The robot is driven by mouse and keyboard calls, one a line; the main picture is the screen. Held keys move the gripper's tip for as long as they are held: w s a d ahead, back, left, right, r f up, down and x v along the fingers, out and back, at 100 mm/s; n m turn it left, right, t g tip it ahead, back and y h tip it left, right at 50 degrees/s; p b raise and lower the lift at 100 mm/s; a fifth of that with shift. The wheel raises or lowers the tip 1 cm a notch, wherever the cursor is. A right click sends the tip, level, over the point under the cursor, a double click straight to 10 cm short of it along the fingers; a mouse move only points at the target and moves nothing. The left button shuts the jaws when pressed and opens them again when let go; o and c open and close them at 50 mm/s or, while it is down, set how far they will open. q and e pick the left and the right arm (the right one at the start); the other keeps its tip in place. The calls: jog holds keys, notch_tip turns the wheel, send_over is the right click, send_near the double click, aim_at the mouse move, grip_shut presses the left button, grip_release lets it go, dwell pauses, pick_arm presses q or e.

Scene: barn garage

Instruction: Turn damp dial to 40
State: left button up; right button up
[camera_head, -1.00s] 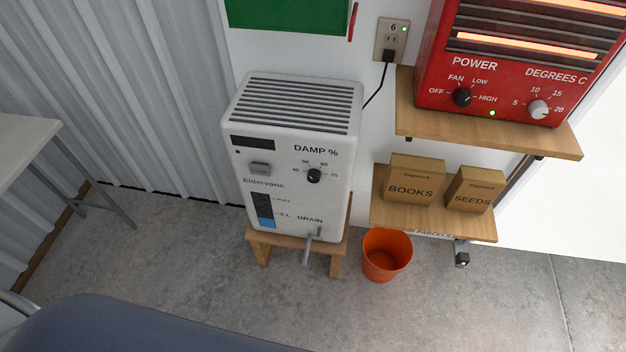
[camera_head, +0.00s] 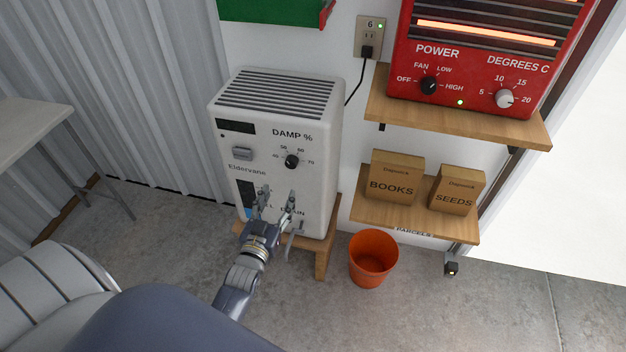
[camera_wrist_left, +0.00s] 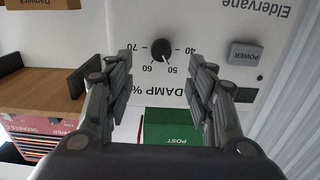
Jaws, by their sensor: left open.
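The damp dial (camera_head: 291,161) is a small round black knob under the "DAMP %" label on the front of the white Eldervane unit (camera_head: 315,185). Marks 40, 50, 60 and 70 surround it. In the left wrist view the dial (camera_wrist_left: 163,51) appears upside down, between the fingers in the picture; its pointer is too small to read surely. My left gripper (camera_head: 278,192) is open and empty, in front of the unit's lower front, below the dial in the head view. No contact with the dial shows. The fingers partly hide the tank window and DRAIN label. My right gripper is not in view.
A grey power button (camera_head: 243,154) sits left of the dial. A red heater (camera_head: 475,75) stands on the upper shelf (camera_head: 455,119); boxes stand on the lower shelf (camera_head: 410,220). An orange bucket (camera_head: 373,259) is on the floor. A table (camera_head: 30,130) is at left.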

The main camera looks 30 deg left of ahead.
pick_arm(q)
send_near(290, 166)
jog(key=d+x, duration=0.1)
jog(key=x, duration=0.4)
jog(key=a+x, duration=0.1)
jog(key=x, duration=0.1)
jog(key=shift+w, duration=0.3)
jog(key=shift+w+a, duration=0.15)
jog(key=shift+w, duration=0.35)
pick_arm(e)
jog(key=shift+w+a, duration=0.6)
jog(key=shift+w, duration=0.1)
pick_arm(q)
jog(key=c, duration=1.1)
jog(key=shift+o, duration=0.2)
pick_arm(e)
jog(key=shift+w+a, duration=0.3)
